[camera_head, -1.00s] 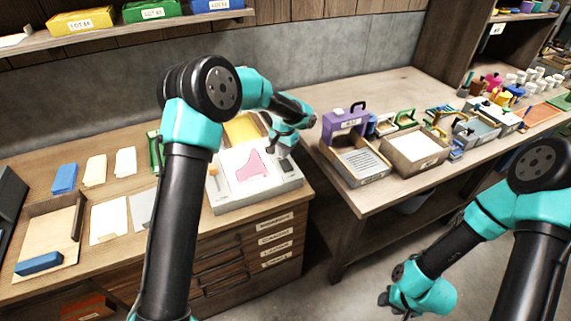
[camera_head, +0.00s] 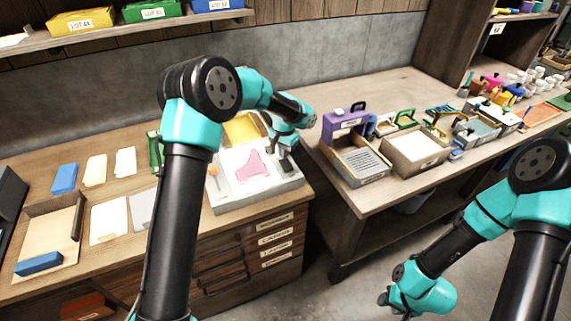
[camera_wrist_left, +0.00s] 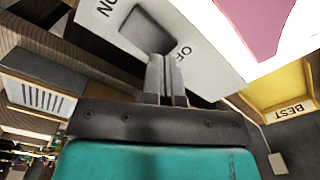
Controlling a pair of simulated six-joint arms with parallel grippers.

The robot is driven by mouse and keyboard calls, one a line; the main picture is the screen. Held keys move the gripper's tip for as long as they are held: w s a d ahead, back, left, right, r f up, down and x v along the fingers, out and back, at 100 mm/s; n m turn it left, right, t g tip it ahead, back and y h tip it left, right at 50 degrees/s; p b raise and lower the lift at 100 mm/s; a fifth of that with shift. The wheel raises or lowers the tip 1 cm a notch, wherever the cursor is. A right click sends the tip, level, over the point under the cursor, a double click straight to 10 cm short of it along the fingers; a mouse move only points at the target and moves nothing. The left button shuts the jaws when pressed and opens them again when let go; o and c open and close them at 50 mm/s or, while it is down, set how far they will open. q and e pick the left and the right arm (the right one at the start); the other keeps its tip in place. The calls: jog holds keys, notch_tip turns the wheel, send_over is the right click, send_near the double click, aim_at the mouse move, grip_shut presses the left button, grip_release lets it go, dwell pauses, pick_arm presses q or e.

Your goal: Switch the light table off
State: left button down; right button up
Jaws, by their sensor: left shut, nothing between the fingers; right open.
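The light table (camera_head: 222,203) is a grey box on the left bench with a bright white panel (camera_head: 232,163) carrying a pink shape (camera_head: 254,167). In the left wrist view, its grey rocker switch (camera_wrist_left: 138,28) sits between the letters ON and OFF. My left gripper (camera_head: 287,166) is over the table's right side. Its shut, empty fingers (camera_wrist_left: 163,62) point at the switch at its OFF end and hide part of it; I cannot tell whether they touch. My right gripper (camera_head: 388,303) hangs low over the floor at the right, open and away from the benches.
A yellow tray (camera_head: 241,129) stands behind the light table. Left of it lie cards and a wooden tray (camera_head: 48,233). Across a gap, the right bench holds a purple case (camera_head: 343,121), an open box (camera_head: 415,155) and many small tools.

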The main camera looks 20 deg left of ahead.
aim_at(284, 161)
pick_arm(q)
jog(key=shift+f, duration=1.4)
dwell(1.2)
jog(key=shift+r, duration=3.55)
